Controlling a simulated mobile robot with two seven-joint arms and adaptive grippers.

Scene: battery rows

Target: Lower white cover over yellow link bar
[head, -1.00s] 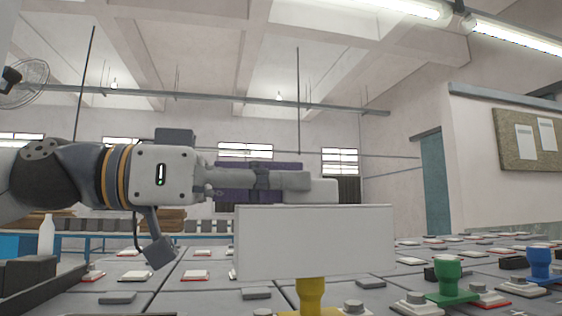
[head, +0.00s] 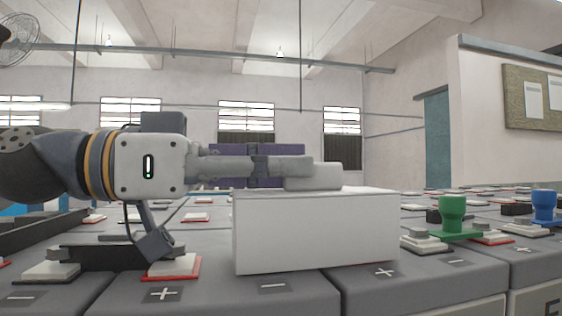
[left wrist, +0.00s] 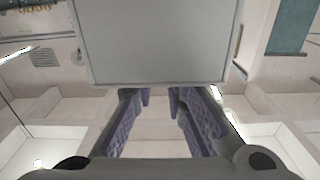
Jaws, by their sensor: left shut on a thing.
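The white cover (head: 315,232) is a box-shaped piece, upright and level, low over the grey battery tops. Its lower edge looks down at the battery tops, but I cannot tell whether it touches them. The yellow link bar is hidden in the head view, and the cover stands where it showed. My left gripper (head: 300,170) reaches in from the left and is shut on the raised grip on top of the cover. In the left wrist view the cover (left wrist: 155,42) fills the top middle, beyond the purple finger pads. My right gripper is not in view.
A green knobbed bar (head: 453,216) and a blue one (head: 544,206) stand on the batteries to the right. Terminals with white and red bases surround the cover, including a red-edged one (head: 172,267) at front left. A dark bar (head: 115,257) lies beside it.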

